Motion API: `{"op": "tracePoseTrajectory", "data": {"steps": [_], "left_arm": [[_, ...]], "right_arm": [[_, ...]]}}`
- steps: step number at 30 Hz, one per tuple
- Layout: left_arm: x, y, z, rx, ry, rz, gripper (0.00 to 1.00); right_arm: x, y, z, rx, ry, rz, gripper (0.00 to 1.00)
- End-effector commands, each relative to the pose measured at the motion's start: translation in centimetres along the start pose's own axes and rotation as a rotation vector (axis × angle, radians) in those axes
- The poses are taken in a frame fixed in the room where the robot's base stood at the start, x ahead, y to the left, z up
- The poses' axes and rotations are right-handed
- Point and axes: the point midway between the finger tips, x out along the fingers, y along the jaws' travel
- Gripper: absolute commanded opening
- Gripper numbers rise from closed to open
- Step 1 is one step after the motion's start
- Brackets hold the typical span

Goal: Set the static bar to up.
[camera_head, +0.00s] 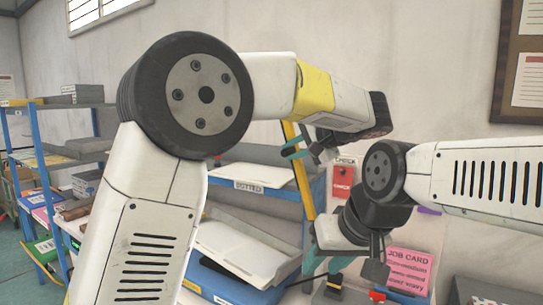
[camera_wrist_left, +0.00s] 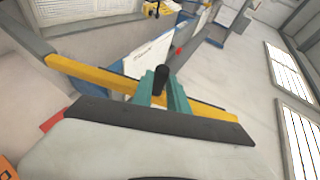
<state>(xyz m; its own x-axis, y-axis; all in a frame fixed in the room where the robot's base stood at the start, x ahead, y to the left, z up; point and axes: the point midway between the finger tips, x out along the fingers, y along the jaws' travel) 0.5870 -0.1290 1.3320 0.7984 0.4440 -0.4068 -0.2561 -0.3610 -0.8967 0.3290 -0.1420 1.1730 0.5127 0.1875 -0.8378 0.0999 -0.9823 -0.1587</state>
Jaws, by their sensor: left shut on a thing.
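The static bar appears to be the yellow bar (camera_head: 299,178), which stands steeply, nearly upright, beside the blue rack in the head view. In the left wrist view the yellow bar (camera_wrist_left: 95,77) runs slantwise past my fingers. My left gripper (camera_head: 300,151) is at the bar's upper part. In the left wrist view its teal fingers (camera_wrist_left: 162,92) are shut on a black knob (camera_wrist_left: 161,78) by the bar. How the knob joins the bar is hidden. My right gripper (camera_head: 325,268) is lower, near the rack's right side; its jaw opening is unclear.
A blue rack holds a tray labelled DOTTED (camera_head: 262,186) and a white tray (camera_head: 245,250) below. A pink job card (camera_head: 407,269) and a red tag (camera_head: 342,181) are at the right. A blue shelf (camera_head: 50,190) stands at the left.

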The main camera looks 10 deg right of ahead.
Motion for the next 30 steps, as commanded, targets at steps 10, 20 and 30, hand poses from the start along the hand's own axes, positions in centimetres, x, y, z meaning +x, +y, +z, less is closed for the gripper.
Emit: {"op": "tracePoseTrajectory", "data": {"steps": [10,20,30], "left_arm": [[-3.2,1.3,-1.3,0.07,0.0,-0.167,0.0],[-4.0,1.8,-1.6,0.088,-0.001,-0.212,0.0],[-4.1,1.9,-1.7,0.09,0.001,-0.21,0.23]], "right_arm": [[0.0,0.0,0.0,0.0,0.0,0.0,0.36],[0.0,0.0,0.0,0.0,0.0,0.0,0.36],[0.0,0.0,0.0,0.0,0.0,0.0,0.36]]}}
